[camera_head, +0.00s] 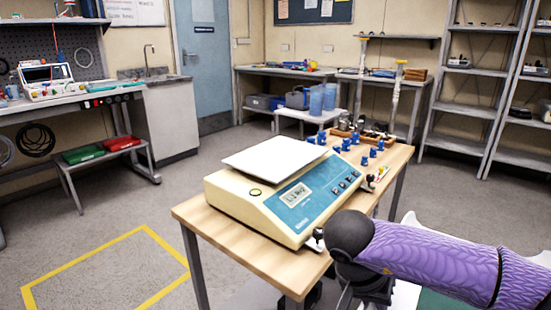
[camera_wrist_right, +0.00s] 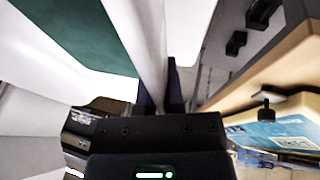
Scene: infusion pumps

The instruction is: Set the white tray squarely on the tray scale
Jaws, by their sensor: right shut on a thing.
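The tray scale (camera_head: 280,205) is a cream box with a blue front panel and a small lit display. Its flat pale weighing plate (camera_head: 275,157) is bare. It stands near the front of a wooden table, and part of it shows at the right of the right wrist view (camera_wrist_right: 275,133). The white tray (camera_wrist_right: 150,35) has a green inside; only parts of it show beside and behind my purple right arm in the head view (camera_head: 404,297). My right gripper (camera_wrist_right: 160,88) is shut on the tray's white wall, beside the scale. My left gripper is out of view.
Several blue clamps (camera_head: 368,155) and a wooden rack (camera_head: 365,136) stand behind the scale on the wooden table (camera_head: 195,212). A yellow floor marking (camera_head: 85,262) lies at left. Workbenches and metal shelves (camera_head: 475,80) line the walls.

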